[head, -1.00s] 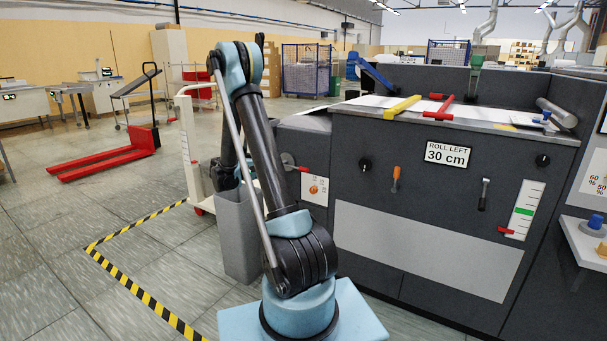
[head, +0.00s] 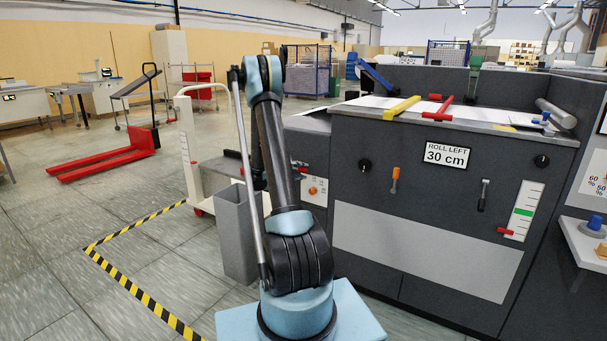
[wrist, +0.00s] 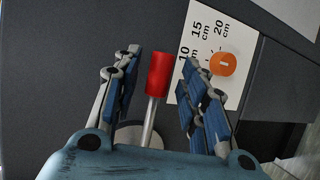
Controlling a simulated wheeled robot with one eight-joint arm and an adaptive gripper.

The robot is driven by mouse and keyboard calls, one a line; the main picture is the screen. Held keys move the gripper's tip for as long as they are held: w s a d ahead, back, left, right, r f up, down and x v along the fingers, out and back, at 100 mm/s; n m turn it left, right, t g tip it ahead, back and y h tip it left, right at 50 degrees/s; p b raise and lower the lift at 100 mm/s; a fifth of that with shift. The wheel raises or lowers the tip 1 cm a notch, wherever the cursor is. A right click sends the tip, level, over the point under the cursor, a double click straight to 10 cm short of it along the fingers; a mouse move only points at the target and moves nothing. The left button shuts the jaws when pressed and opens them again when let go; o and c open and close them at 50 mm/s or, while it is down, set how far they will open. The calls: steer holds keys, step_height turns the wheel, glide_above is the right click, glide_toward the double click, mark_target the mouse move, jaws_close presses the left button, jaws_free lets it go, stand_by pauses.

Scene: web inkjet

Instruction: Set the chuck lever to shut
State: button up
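A lever with a red cylindrical grip (wrist: 158,74) and a metal rod (wrist: 149,125) shows in the wrist view; I take it for the chuck lever. My gripper (wrist: 160,68) is open, one blue-padded finger on each side of the red grip. There is a visible gap on both sides, and depth is hard to judge. The lever's round base is partly hidden behind the gripper. In the head view my gripper is hidden behind my arm. The lever sits on the left part of the dark machine (head: 345,140) there, mostly hidden.
A white scale plate (wrist: 215,45) with an orange knob (wrist: 223,64) is right of the lever. The machine front also has an orange-handled lever (head: 395,179) and a black lever (head: 484,194). A grey bin (head: 237,235) and white trolley (head: 190,150) stand left of my arm.

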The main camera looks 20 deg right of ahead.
steer(key=shift+x, duration=1.05)
